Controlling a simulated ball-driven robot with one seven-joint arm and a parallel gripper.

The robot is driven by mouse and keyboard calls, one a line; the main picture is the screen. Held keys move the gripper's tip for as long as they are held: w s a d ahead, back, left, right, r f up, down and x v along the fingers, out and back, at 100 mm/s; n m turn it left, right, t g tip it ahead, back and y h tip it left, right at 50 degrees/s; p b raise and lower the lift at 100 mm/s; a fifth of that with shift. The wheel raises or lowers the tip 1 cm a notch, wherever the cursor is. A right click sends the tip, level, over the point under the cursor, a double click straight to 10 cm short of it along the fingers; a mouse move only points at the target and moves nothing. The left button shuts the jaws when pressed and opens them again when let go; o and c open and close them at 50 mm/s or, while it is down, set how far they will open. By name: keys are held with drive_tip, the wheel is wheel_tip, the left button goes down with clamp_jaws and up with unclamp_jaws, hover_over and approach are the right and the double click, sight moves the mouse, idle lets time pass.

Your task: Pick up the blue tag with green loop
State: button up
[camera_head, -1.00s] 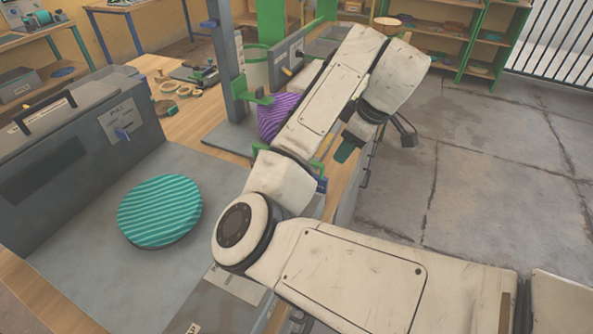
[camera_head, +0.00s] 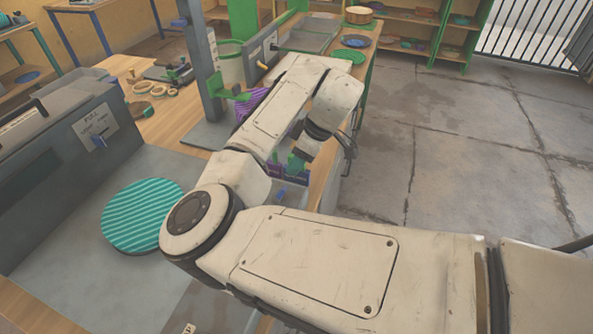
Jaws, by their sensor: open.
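My gripper (camera_head: 298,160) hangs at the end of my arm, above the front edge of the bench. Its fingers are small and partly hidden by my wrist; nothing can be seen held in it. A small blue piece (camera_head: 280,193) shows just below it, by the bench edge. I cannot tell whether this piece is the blue tag, and no green loop can be made out on it. Blue and green parts close around the fingers are too small to separate clearly.
A teal striped disc (camera_head: 140,216) lies on the grey press plate at left, beside a grey box with a PULL label (camera_head: 95,124). A purple striped piece (camera_head: 252,102) sits behind my arm. Tape rolls (camera_head: 158,91) lie on the wooden bench. The floor at right is clear.

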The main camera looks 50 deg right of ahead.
drive_tip(key=shift+x, duration=1)
clamp_jaws()
